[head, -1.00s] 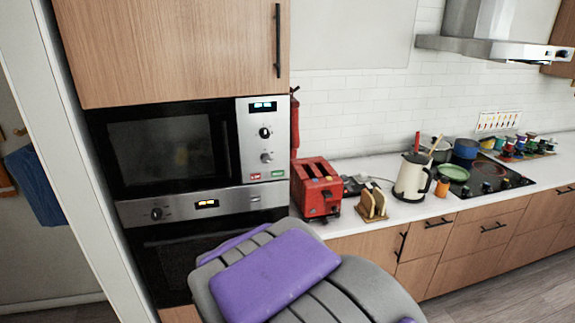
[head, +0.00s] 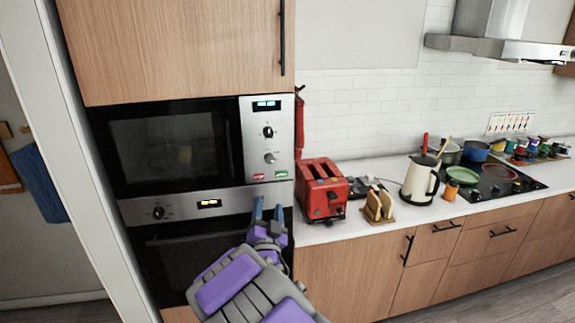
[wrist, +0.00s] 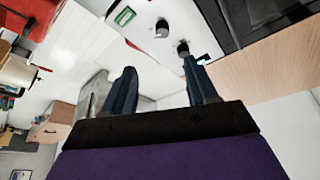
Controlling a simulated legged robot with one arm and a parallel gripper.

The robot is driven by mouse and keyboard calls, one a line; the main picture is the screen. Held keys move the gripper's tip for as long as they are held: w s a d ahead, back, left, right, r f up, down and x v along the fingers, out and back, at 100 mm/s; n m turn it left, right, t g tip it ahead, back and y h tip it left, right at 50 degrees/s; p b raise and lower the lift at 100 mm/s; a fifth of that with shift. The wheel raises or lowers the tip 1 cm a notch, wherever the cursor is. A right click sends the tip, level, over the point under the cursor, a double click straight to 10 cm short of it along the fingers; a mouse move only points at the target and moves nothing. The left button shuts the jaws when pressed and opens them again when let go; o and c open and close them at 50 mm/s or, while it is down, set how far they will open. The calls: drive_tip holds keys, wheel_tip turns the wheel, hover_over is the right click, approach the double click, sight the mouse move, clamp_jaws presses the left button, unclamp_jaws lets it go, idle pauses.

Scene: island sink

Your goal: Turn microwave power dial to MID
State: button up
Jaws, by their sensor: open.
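The microwave (head: 172,148) is built into the cabinet, with a silver control panel (head: 250,150) at its right. The panel has an upper dark dial (head: 267,131) and a lower silver dial (head: 270,157) under a lit display (head: 266,105). Which is the power dial, and its marks, are too small to read. Both dials also show in the wrist view, the lower one (wrist: 162,28) and the upper one (wrist: 183,48). My gripper (head: 268,207) is open and empty, fingers pointing up, below the panel in the head view. It shows no contact with either dial.
A red button (head: 259,177) and a green button (head: 281,174) sit below the dials. An oven (head: 185,255) with its own dial is underneath. A red toaster (head: 322,190) stands close on the right, on the counter, with a toast rack (head: 379,207) and kettle (head: 420,180) beyond.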

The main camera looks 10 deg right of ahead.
sight(269, 162)
drive_tip(key=b+x, duration=0.1)
drive_tip(key=x, duration=1.3)
drive_tip(key=shift+w+r, duration=0.25)
drive_tip(key=shift+w, duration=0.1)
drive_tip(key=shift+x, duration=1.25)
drive_tip(key=shift+r, duration=0.1)
drive_tip(key=c, duration=1.1)
